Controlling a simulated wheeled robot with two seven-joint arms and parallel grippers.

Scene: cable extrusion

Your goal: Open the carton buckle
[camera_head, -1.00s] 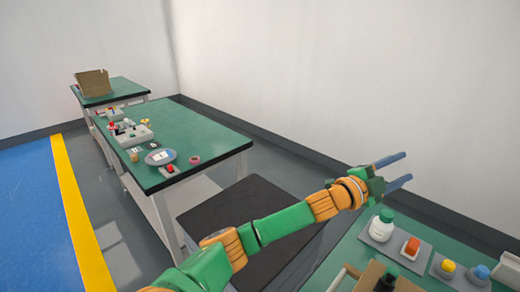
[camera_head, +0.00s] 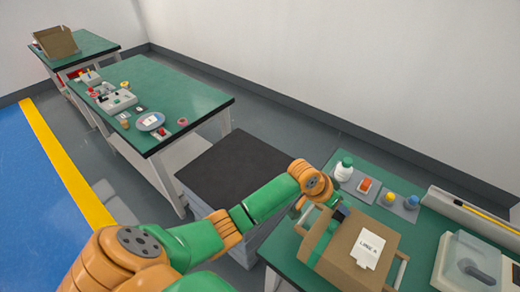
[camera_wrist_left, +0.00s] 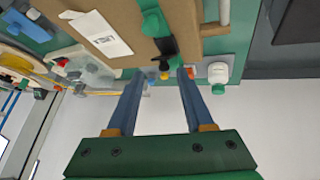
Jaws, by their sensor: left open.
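A brown carton (camera_head: 352,252) with a white label (camera_head: 368,248) stands on the green table at the lower right. The carton (camera_wrist_left: 195,15) fills the top of the left wrist view. A green and black buckle (camera_wrist_left: 157,30) shows on the carton's edge there, with a black part (camera_head: 339,213) visible in the head view. My left gripper (camera_wrist_left: 160,76) is open and empty. Its two blue fingers point toward the carton's edge, and the buckle appears beyond their tips, roughly between them. In the head view my left wrist partly hides the fingers. My right gripper is not in view.
A white bottle with a green cap (camera_head: 344,169), a red-topped item (camera_head: 365,185), and yellow (camera_head: 390,197) and blue (camera_head: 411,202) buttons stand behind the carton. A grey device (camera_head: 470,266) is to its right. A dark-topped stand (camera_head: 238,165) stands left of the table.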

